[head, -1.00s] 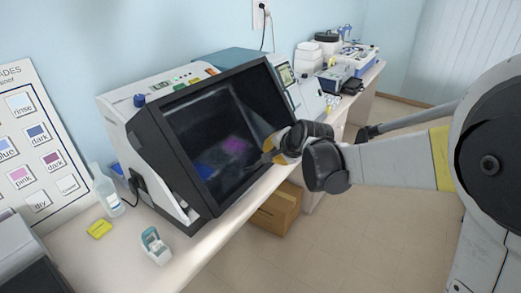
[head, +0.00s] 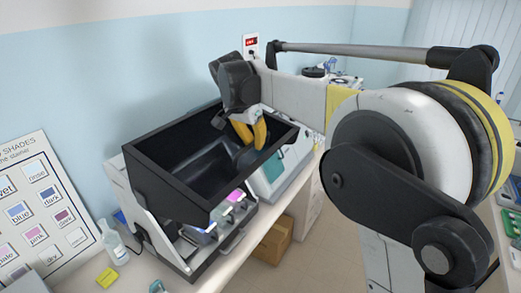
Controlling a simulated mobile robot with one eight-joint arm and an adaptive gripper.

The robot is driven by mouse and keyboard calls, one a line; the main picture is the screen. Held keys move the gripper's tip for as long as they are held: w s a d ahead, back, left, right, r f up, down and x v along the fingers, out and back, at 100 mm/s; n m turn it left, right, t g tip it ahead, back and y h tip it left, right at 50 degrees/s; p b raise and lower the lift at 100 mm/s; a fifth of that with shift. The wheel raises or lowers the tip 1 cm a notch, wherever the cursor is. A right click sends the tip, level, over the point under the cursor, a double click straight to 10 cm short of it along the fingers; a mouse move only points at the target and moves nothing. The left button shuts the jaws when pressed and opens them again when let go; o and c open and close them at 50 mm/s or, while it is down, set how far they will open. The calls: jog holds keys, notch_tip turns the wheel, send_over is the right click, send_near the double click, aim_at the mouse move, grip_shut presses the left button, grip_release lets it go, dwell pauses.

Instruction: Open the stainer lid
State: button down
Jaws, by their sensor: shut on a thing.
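The stainer (head: 155,205) stands on the bench against the wall. Its dark framed lid (head: 170,150) is raised and tilted up, and the front below it is uncovered. Coloured stain containers (head: 232,200), pink and blue among them, show under the lid's front edge. My gripper (head: 250,135), with yellow fingers, reaches down from above at the right part of the lid. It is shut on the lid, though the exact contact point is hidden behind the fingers.
A shades chart (head: 40,215) leans at the left. A clear bottle (head: 112,243) and a yellow block (head: 107,277) sit left of the stainer. A cardboard box (head: 273,243) is on the floor below the bench. Other lab devices stand behind my arm.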

jog(key=shift+w+a+r+p, duration=0.2)
jog(key=shift+r, duration=0.25)
jog(key=shift+w+a+r+p, duration=0.15)
jog(key=shift+a+r, duration=0.05)
jog(key=shift+r, duration=0.2)
jog(key=c, duration=1.5)
grip_release()
jog(key=shift+h, duration=0.3)
jog(key=shift+o, duration=0.2)
jog(key=v, duration=1.2)
jog(key=shift+w, duration=0.25)
